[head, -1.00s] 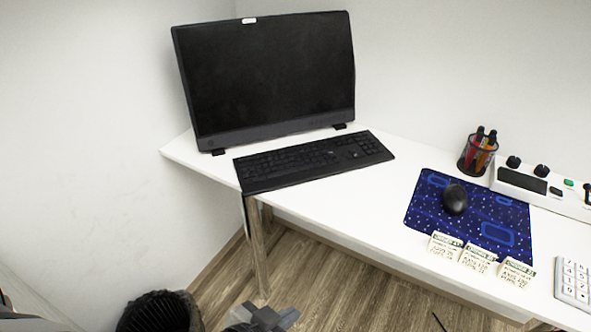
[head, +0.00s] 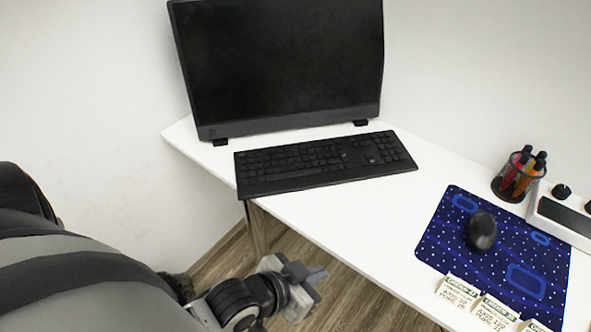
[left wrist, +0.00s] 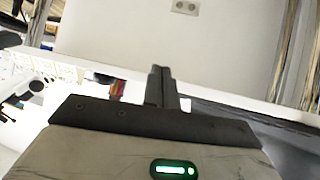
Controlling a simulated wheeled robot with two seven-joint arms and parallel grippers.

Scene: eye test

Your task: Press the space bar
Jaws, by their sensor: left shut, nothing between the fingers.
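The black keyboard (head: 322,165) lies on the white desk in front of the monitor. Its space bar (head: 290,174) is in the front row, too small to make out clearly. My left gripper (head: 314,275) is below and in front of the keyboard in the head view, over the floor beside the desk's front edge, apart from the keys. Its fingers are shut and empty; the left wrist view shows them (left wrist: 162,84) pressed together. My right gripper is in neither view now.
The monitor (head: 285,65) stands behind the keyboard on the desk (head: 390,222). To the right are a mouse (head: 481,231) on a blue mat (head: 440,248), a pen cup (head: 516,178) and small cards (head: 457,291). The desk between keyboard and mat is clear.

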